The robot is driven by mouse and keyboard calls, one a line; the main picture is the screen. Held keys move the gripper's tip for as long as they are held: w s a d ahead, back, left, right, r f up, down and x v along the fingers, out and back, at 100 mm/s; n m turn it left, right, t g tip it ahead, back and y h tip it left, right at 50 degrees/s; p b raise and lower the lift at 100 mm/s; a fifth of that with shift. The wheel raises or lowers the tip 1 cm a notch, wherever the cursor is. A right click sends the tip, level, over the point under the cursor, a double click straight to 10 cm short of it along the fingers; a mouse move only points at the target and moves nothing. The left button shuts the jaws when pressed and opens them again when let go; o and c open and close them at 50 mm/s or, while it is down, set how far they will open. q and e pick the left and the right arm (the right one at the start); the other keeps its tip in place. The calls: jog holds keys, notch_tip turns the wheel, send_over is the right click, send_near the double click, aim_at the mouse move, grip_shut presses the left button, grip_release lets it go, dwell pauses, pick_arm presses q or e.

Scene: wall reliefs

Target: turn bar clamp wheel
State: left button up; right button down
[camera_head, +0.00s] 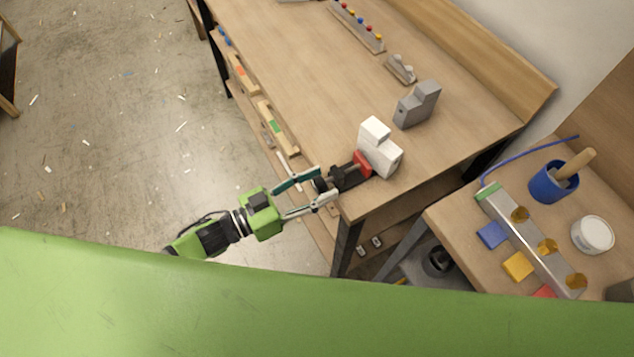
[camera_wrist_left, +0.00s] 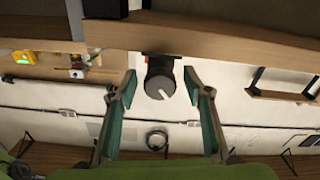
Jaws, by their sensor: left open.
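The bar clamp (camera_head: 345,176) is mounted at the near edge of the workbench, with a dark bar and a red part (camera_head: 362,161) against a white block (camera_head: 379,149). Its wheel, a dark round knob with a white line, shows in the left wrist view (camera_wrist_left: 160,84). My left gripper (camera_head: 321,189) is open, its fingers at either side of the wheel in the head view. In the left wrist view the wheel lies between the two spread fingertips (camera_wrist_left: 158,80), with gaps on both sides. My right gripper is not in view.
The workbench (camera_head: 290,60) holds a grey block (camera_head: 416,104) and a rack with coloured knobs (camera_head: 357,27). A lower side table at the right carries a blue cup (camera_head: 552,184), a white round container (camera_head: 592,235) and coloured squares. Floor at the left is open, with scattered chips.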

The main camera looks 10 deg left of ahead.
pick_arm(q)
jog(key=c, duration=1.1)
jog(key=m, duration=0.3)
jog(key=shift+m, duration=0.3)
jog(key=shift+m+b, duration=0.45)
jog(key=shift+m, duration=1.15)
